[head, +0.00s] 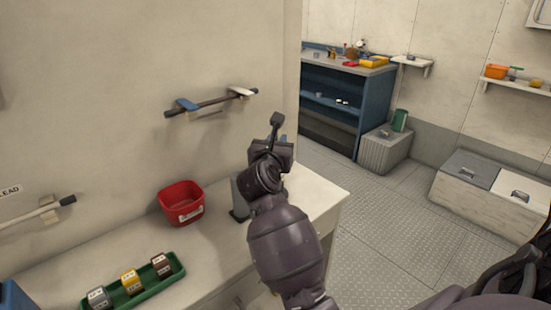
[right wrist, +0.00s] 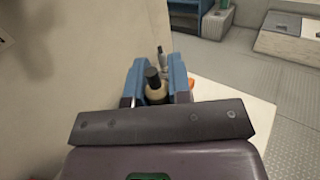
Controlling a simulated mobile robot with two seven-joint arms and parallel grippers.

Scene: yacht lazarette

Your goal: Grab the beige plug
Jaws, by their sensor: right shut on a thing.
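In the right wrist view, the beige plug (right wrist: 157,94), with a black top, sits between the blue fingers of my right gripper (right wrist: 158,82). The gripper is shut on it. Its lower part is hidden by the dark gripper body. In the head view, my right arm reaches up over the right end of the counter, and its gripper (head: 282,141) is mostly hidden behind my own wrist. The plug cannot be made out there. My left gripper is not in view.
A red bin (head: 181,203) and a green tray (head: 174,272) with three labelled pieces stand on the counter (head: 215,255). A dark grey object (head: 239,198) stands partly behind my arm. A wall rail (head: 212,103) hangs above. Open floor (head: 385,225) lies right.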

